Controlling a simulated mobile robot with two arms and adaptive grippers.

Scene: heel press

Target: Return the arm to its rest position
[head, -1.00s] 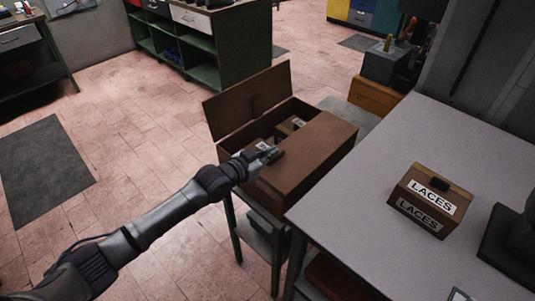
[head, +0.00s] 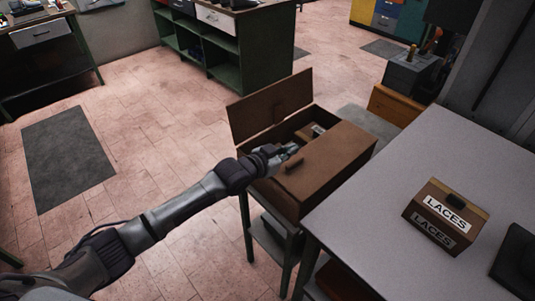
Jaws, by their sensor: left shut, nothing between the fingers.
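My left arm reaches in from the lower left. My left gripper (head: 287,153) is shut and empty, at the near left part of a brown wooden box (head: 327,163). One lid of the box stands open at the back left; the other, with a dark handle (head: 294,165), lies closed. The gripper hides part of the open compartment, where a smaller brown box with a pale label (head: 318,130) shows. I cannot tell whether the gripper touches the box. My right gripper is not in view.
A grey table (head: 385,200) on the right carries a brown LACES box (head: 445,216) and a dark object (head: 518,262) at the edge. A green shelf unit (head: 225,45) stands at the back. Open tiled floor with a dark mat (head: 68,158) lies left.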

